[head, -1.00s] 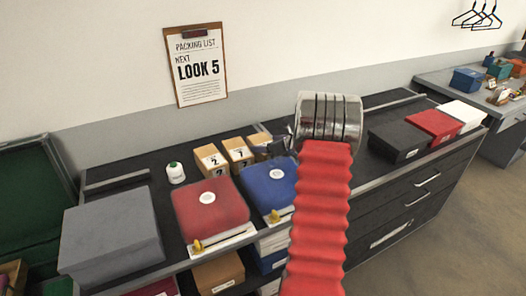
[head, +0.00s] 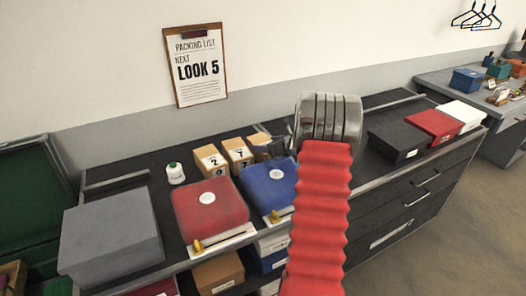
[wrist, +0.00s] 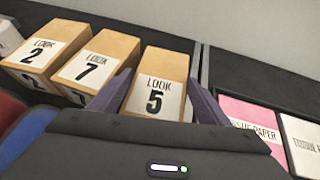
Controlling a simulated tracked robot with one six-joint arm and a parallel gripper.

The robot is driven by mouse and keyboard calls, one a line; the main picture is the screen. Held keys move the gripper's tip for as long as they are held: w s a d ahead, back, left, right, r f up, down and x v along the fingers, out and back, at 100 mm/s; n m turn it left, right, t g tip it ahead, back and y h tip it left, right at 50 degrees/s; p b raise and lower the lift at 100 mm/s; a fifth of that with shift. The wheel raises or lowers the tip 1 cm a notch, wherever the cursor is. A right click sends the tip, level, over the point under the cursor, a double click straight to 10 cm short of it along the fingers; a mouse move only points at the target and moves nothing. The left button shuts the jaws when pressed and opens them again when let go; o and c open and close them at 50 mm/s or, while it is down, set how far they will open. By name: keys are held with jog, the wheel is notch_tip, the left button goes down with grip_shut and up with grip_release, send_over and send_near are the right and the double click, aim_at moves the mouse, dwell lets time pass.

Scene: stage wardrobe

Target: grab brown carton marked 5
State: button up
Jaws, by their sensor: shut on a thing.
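The brown carton marked 5 (wrist: 160,75) stands in the middle of the wrist view, its white LOOK 5 label facing me. My gripper (wrist: 160,103) has one dark finger on each side of it and is shut on it. In the head view my gripper (head: 274,146) is largely hidden behind my own wrist, and only a bit of the carton (head: 257,138) shows. I cannot tell whether the carton is clear of the counter. Cartons marked 7 (wrist: 98,62) and 2 (wrist: 45,50) stand in a row to its left.
A red case (head: 212,208) and a blue case (head: 266,186) lie in front of the cartons. A white bottle (head: 175,173) stands left. Pink (wrist: 250,120) and white (wrist: 305,140) tissue paper packs lie right. A grey box (head: 110,235) sits at far left.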

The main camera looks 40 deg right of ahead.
jog(key=shift+r, duration=0.2)
jog(key=shift+c, duration=0.8)
notch_tip(320, 180, up, 10)
jog(key=shift+f, duration=0.2)
